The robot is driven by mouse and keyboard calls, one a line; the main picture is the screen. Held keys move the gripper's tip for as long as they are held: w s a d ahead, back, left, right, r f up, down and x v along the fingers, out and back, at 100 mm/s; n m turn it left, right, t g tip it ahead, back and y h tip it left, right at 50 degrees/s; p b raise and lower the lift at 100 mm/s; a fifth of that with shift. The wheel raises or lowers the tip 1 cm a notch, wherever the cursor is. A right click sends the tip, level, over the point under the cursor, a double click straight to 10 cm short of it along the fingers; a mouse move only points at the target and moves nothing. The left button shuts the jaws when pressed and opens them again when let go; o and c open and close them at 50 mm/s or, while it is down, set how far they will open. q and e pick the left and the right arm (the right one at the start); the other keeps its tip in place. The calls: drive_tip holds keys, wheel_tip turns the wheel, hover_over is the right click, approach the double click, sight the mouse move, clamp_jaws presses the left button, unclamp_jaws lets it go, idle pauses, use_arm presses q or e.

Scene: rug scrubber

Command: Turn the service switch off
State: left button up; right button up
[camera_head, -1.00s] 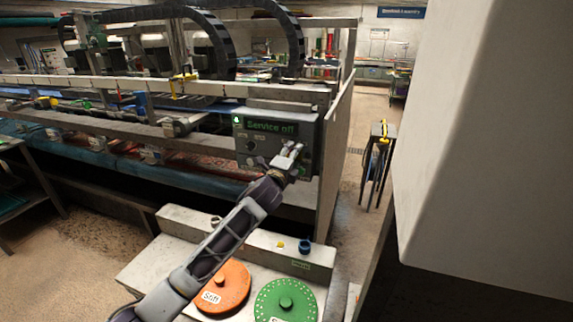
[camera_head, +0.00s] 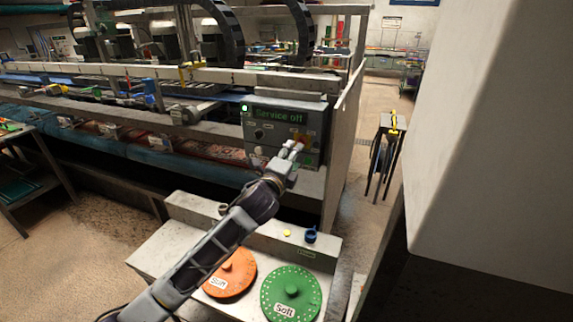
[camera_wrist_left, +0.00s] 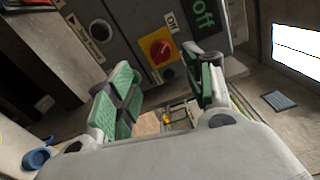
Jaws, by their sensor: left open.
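The grey control panel (camera_head: 262,134) stands at the end of the long machine, and its green-lit display (camera_head: 279,115) reads "Service off". In the left wrist view, the red rotary switch (camera_wrist_left: 160,49) sits on a yellow plate next to an "Off" label. My left gripper (camera_head: 291,152) is in front of the panel's lower right and hides part of it. In the left wrist view, its two green-padded fingers (camera_wrist_left: 165,88) are apart with nothing between them. The switch shows beyond the gap, apart from both fingers. My right gripper is out of view.
A large pale block (camera_head: 485,150) fills the right side.

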use_arm(q)
drive_tip(key=shift+v, duration=2.15)
